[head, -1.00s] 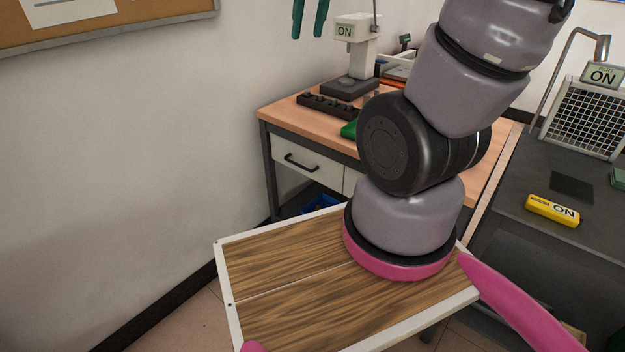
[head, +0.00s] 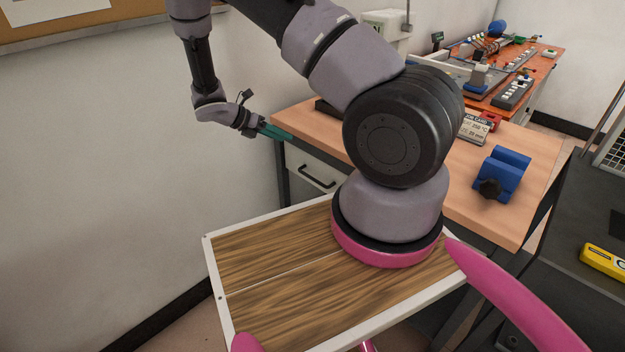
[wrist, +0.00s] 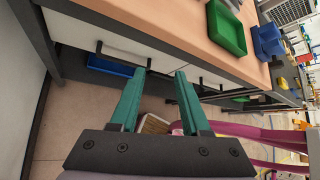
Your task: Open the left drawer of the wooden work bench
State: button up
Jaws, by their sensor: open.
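The wooden work bench (head: 455,185) has a light wood top and a dark metal frame. Its left drawer (head: 303,160) has a white front and a black bar handle (head: 316,178); the drawer looks shut. In the wrist view, the same drawer front (wrist: 72,30) and its handle (wrist: 120,57) lie beyond my left finger. My gripper (head: 283,134) has teal fingers, open and empty, near the bench's left front corner, above the handle. In the wrist view my gripper (wrist: 159,73) shows its fingers spread, with the handle left of the gap. My arm hides the bench's middle front.
A second drawer handle (wrist: 210,85) is to the right. A blue bin (wrist: 110,67) sits under the left drawer. A green tray (wrist: 226,28) and a blue vise-like block (head: 503,172) are on the top. A white wall (head: 110,150) stands at left.

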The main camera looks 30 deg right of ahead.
notch_tip(320, 180, down, 12)
jog(key=d+n+t+h, duration=0.1)
jog(key=n+t+h, duration=0.2)
jog(key=n, duration=0.5)
jog(key=n+t, duration=0.3)
jog(key=n, duration=0.4)
send_near(312, 177)
jog(key=shift+h, duration=0.4)
jog(key=x, duration=0.7)
jog(key=f+x, duration=0.1)
jog(key=x, duration=0.2)
jog(key=shift+f, duration=0.15)
grip_shut()
